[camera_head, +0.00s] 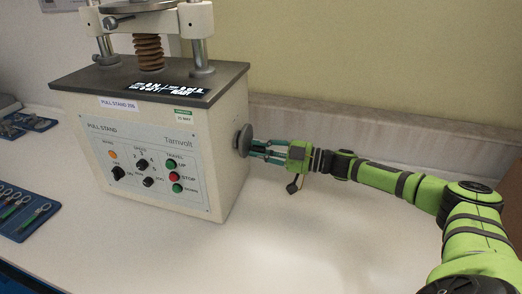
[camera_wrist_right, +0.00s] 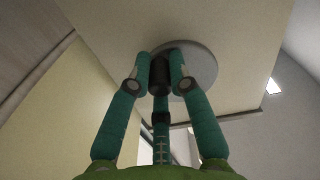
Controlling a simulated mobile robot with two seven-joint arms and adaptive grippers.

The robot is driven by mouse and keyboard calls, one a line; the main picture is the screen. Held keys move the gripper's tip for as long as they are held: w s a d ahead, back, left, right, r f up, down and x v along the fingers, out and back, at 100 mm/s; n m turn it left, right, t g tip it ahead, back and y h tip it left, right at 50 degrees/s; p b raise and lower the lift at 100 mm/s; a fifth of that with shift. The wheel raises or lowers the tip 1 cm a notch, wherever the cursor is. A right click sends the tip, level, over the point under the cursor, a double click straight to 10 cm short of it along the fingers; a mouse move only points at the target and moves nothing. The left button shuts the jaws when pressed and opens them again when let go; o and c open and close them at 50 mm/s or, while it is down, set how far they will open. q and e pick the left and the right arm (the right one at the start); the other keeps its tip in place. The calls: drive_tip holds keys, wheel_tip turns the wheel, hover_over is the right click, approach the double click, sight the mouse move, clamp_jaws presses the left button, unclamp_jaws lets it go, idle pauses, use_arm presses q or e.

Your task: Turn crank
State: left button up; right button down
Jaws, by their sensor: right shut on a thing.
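The pull stand (camera_head: 165,135) is a cream machine with a dark top plate and a control panel on its front. Its crank is a grey disc (camera_head: 243,140) on the right side face, with a small dark handle. In the right wrist view the disc (camera_wrist_right: 199,68) and the dark handle (camera_wrist_right: 159,76) show close up. My right gripper (camera_head: 257,147) comes in from the right at the crank. Its teal fingers (camera_wrist_right: 160,65) are shut on the dark handle, one on each side. My left gripper is not in view.
Blue trays with tools (camera_head: 22,212) lie at the left of the white bench (camera_head: 290,235). Another dark tray (camera_head: 30,122) is behind. The bench right of the machine is clear. A wall with a ledge (camera_head: 350,125) runs along the back.

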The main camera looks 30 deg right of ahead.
drive_tip(key=n, duration=0.3)
drive_tip(key=shift+w+d+r, duration=0.15)
drive_tip(key=shift+w+d, duration=0.15)
drive_tip(key=shift+d, duration=0.05)
drive_tip(key=c, duration=1.1)
unclamp_jaws()
drive_tip(key=shift+c, duration=0.2)
drive_tip(key=v, duration=1.2)
